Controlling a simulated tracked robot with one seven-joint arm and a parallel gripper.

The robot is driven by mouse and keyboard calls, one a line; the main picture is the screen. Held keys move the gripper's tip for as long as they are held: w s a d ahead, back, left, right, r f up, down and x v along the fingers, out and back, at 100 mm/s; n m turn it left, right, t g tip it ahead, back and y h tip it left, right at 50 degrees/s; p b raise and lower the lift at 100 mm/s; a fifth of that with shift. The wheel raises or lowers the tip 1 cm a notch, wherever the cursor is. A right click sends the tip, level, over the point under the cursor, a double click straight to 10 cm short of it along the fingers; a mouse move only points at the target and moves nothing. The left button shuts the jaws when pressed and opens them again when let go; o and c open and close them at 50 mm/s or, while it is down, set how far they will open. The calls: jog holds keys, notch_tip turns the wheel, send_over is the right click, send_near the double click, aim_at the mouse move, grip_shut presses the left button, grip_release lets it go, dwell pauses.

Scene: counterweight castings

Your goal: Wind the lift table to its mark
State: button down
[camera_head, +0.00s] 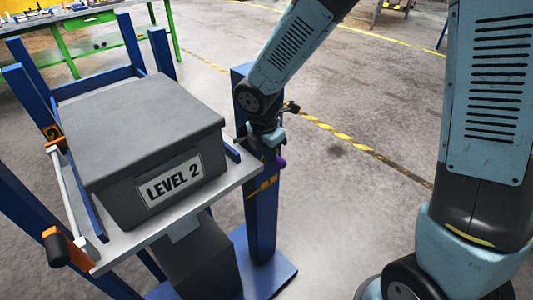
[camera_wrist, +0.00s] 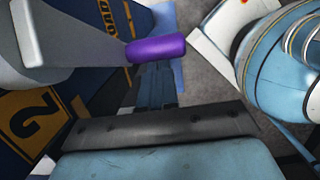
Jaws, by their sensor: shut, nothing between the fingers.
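The lift table's silver platform (camera_head: 215,195) stands between blue posts and carries a grey lidded box labelled "LEVEL 2" (camera_head: 170,182). A yellow-and-dark plate with a "2" (camera_wrist: 35,125) shows on blue metal in the wrist view. Yellow-orange marks (camera_head: 266,183) are on the right blue post (camera_head: 262,215) in the head view. A purple crank knob (camera_wrist: 157,50) sits on a grey crank arm (camera_wrist: 75,38). The knob also shows beside the post in the head view (camera_head: 280,161). My gripper (camera_wrist: 158,74) is shut and empty at the knob; whether it touches the knob is unclear.
A white bar with orange ends (camera_head: 64,190) runs along the left side of the lift table. A green-framed bench (camera_head: 60,45) with small items stands at the back left. Open concrete floor with yellow-black tape (camera_head: 345,138) lies to the right.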

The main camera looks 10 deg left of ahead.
jog(key=shift+w+d+f, duration=0.15)
jog(key=shift+d+f, duration=0.05)
jog(key=shift+f, duration=0.2)
jog(key=s+a+r, duration=0.1)
jog(key=r, duration=0.2)
jog(key=s+a+r, duration=0.2)
jog(key=r, duration=0.1)
jog(key=s+a+r, duration=0.1)
jog(key=s+r, duration=0.1)
jog(key=r, duration=0.2)
jog(key=shift+a, duration=0.15)
jog(key=shift+s+r, duration=0.1)
jog(key=shift+r, duration=0.5)
